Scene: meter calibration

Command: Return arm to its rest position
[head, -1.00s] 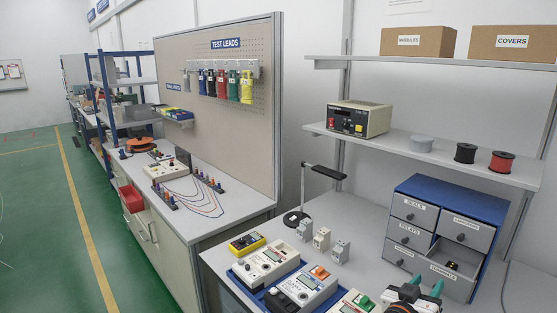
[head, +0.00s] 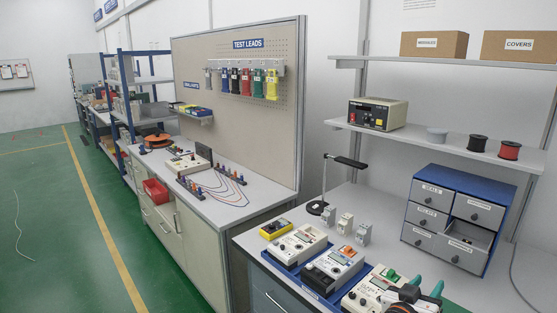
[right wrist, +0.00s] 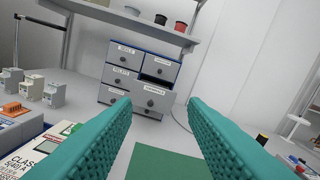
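My right gripper (head: 426,286) shows at the bottom right of the head view, over the front of the bench near the meters. In the right wrist view its two teal fingers (right wrist: 159,104) are apart with nothing between them. They point toward a blue and grey drawer cabinet (head: 457,172) on the bench, well short of it. The cabinet's lower right drawer (right wrist: 152,103) is pulled out, with small contents hard to make out. My left gripper is not in view.
Meters stand in a blue tray (head: 310,287) left of the right gripper. Several small grey modules (head: 345,223) and a black stand (head: 325,180) are behind them. A green mat (right wrist: 165,163) lies below the fingers. A shelf (head: 440,142) hangs above the cabinet.

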